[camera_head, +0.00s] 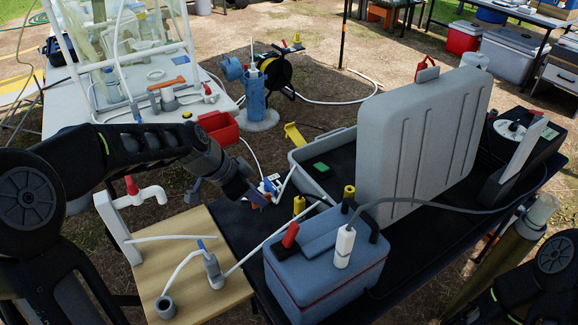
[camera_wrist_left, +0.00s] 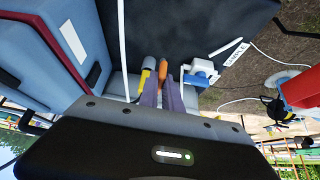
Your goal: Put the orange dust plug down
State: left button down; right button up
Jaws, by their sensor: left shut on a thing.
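My left gripper (camera_head: 257,196) is low over the black tabletop, left of the blue pump box (camera_head: 320,275). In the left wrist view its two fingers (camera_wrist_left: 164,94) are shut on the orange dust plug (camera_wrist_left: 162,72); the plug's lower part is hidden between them. In the head view the plug is mostly hidden by the gripper. A yellow-capped connector (camera_wrist_left: 147,72) stands just left of the fingers in the wrist view. A blue and white valve fitting (camera_wrist_left: 201,71) sits to their right. My right gripper is out of view; only part of its arm shows at lower right.
The grey case (camera_head: 423,150) stands open behind the pump box, a green block (camera_head: 321,168) inside. A wooden board (camera_head: 195,260) with a white tap (camera_head: 140,195) is at left. White tubes cross the black table.

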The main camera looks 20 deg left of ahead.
pick_arm(q)
jog(key=r, duration=0.3)
jog(key=shift+a+r+p, duration=0.35)
jog(key=shift+r, duration=0.05)
jog(key=shift+s+a+f, duration=0.2)
jog(key=shift+s+a, duration=0.2)
jog(key=shift+a, duration=0.1)
jog(key=shift+f, duration=0.1)
notch_tip(320, 180, down, 6)
jog(key=shift+f, duration=0.1)
jog(key=shift+f+b, duration=0.4)
jog(key=shift+f, duration=1.45)
